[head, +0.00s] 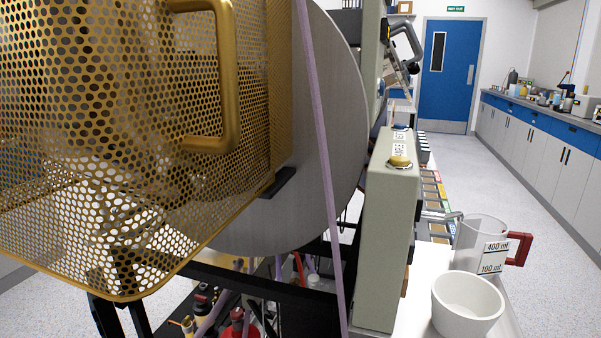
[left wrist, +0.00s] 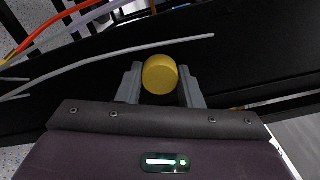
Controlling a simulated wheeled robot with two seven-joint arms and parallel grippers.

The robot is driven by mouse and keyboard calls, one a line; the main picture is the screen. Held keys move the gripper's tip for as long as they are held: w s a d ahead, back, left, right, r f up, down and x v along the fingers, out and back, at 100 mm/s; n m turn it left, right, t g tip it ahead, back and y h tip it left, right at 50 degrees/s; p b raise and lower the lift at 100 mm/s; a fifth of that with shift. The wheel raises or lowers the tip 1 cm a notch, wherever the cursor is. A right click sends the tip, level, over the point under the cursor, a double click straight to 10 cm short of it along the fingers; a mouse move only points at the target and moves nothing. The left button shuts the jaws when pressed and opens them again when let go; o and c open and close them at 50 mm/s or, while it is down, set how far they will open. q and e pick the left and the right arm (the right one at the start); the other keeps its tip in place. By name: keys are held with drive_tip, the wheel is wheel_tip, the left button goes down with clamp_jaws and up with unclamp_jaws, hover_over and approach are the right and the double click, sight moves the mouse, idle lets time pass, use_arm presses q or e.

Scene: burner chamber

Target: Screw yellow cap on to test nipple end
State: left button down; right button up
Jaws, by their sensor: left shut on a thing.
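The yellow cap (left wrist: 160,76) is a short yellow cylinder with its round end facing the left wrist camera. My left gripper (left wrist: 161,86) is shut on it, one grey finger on each side. A thin grey rod or tube (left wrist: 130,54) passes just beyond the cap in the picture; I cannot tell whether they touch. I cannot make out the test nipple end in either view. In the head view the gold mesh basket (head: 130,130) covers much of the left side, and my left gripper cannot be made out there. My right gripper is not in view.
A large grey disc (head: 325,110) stands behind the mesh. A cream panel (head: 385,240) with a yellow button (head: 400,161) stands right of it. A white bowl (head: 467,305) and a clear jug (head: 480,245) stand at the right.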

use_arm(q)
drive_tip(key=c, duration=0.9)
unclamp_jaws()
